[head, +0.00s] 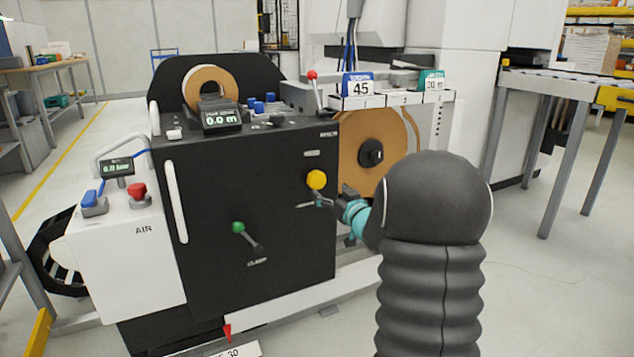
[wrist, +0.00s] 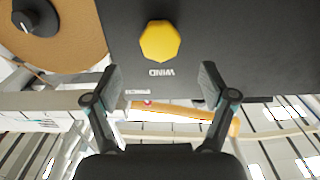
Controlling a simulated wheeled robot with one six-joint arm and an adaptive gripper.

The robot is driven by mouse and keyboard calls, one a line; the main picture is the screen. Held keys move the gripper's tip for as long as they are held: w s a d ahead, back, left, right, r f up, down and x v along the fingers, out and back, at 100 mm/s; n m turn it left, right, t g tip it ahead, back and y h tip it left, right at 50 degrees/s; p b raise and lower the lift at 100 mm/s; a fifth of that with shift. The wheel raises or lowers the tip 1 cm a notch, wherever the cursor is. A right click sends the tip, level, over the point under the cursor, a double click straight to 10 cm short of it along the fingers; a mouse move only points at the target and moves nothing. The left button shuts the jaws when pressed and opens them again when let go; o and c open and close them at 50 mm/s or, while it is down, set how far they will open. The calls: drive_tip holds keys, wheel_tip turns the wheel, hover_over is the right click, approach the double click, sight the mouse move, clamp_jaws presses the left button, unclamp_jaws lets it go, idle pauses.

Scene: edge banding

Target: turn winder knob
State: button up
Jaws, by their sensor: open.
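The winder knob (head: 317,180) is a yellow, many-sided knob on the right part of the black machine front in the head view. In the wrist view the yellow knob (wrist: 160,41) is at the top middle, with the word WIND on the panel beside it. My gripper (wrist: 158,82) is open in the wrist view, one finger on each side, and nothing is between the fingertips near the knob. The knob lies beyond the fingertips, apart from them. In the head view my gripper (head: 322,199) is just below and right of the knob, partly hidden by my arm.
A brown tape roll (head: 375,150) with a black hub stands right of the panel. A green-knobbed clamp lever (head: 238,228) is lower left on the panel. A white AIR unit (head: 135,250) with a red button stands left. An orange bar (wrist: 180,112) lies below the knob in the wrist view.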

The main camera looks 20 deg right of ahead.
sight(318, 182)
drive_tip(key=w, duration=0.9)
drive_tip(key=shift+w+a, duration=0.15)
